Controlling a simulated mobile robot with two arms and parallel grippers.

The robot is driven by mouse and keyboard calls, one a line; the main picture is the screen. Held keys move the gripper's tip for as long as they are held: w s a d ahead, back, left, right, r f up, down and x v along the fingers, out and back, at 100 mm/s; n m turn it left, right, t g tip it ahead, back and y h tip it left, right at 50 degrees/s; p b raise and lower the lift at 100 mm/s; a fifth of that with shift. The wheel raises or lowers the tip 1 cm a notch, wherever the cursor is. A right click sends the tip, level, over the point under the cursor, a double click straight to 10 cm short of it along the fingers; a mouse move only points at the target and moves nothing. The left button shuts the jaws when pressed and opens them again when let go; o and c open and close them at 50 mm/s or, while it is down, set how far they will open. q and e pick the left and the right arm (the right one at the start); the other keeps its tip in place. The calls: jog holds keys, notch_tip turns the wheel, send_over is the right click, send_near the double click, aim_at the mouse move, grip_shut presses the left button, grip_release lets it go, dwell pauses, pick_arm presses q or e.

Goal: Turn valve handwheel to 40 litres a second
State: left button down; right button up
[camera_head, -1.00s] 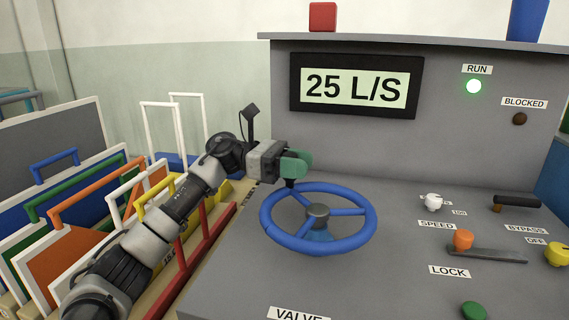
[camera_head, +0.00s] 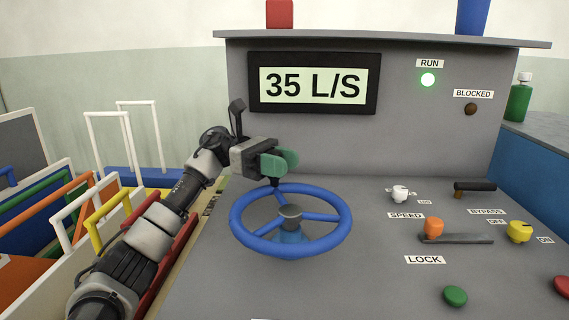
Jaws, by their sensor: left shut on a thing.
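The blue valve handwheel (camera_head: 335,240) stands on the grey sloping console with its hub (camera_head: 290,211) and spokes showing. The display (camera_head: 313,86) above it reads 35 L/S. My left gripper (camera_head: 279,164), with green fingers, is shut at the far side of the wheel, on a dark grip at the rim; the fingers hide most of that grip. The green RUN lamp (camera_head: 428,80) is lit and the BLOCKED lamp (camera_head: 471,109) is dark. My right gripper is not in view.
The console's right side holds a white speed knob (camera_head: 400,193), an orange-knobbed lock lever (camera_head: 433,228), a black bypass handle (camera_head: 474,187), a yellow knob (camera_head: 519,231) and a green button (camera_head: 455,295). Coloured framed panels (camera_head: 55,215) stand at left, beside my left arm.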

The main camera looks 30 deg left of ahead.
pick_arm(q)
jog(key=c, duration=0.8)
grip_release()
jog(key=shift+d, duration=0.2)
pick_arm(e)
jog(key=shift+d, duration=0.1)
pick_arm(q)
jog(key=shift+a, duration=0.2)
jog(key=shift+a, duration=0.35)
jog(key=a, duration=0.9)
jog(key=shift+w+a+p, duration=0.3)
jog(key=shift+a, duration=0.1)
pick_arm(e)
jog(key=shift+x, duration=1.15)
